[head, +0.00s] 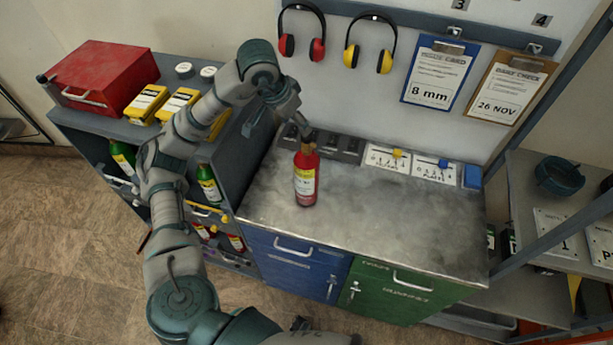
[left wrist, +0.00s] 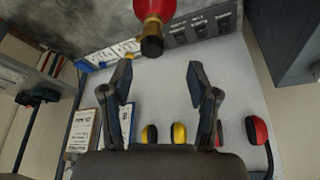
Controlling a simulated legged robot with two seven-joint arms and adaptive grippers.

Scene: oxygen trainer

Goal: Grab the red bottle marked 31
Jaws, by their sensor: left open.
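A red bottle (head: 306,181) with a yellow and white label and a brass top stands upright on the grey worktop (head: 400,215). The number on its label is too small to read. In the left wrist view the red bottle (left wrist: 153,10) shows at the top edge, with its brass neck (left wrist: 152,42) pointing towards the gap between my fingers. My left gripper (head: 304,130) is just above and behind the bottle's top. In the left wrist view the left gripper (left wrist: 158,78) is open and empty, its fingertips short of the neck. My right gripper is not in view.
Red and yellow ear defenders (head: 369,46) and clipboards (head: 440,75) hang on the wall behind. Switch panels (head: 412,163) line the worktop's back edge. A shelf unit with green bottles (head: 208,184) and a red toolbox (head: 103,77) stands left. The worktop right of the bottle is clear.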

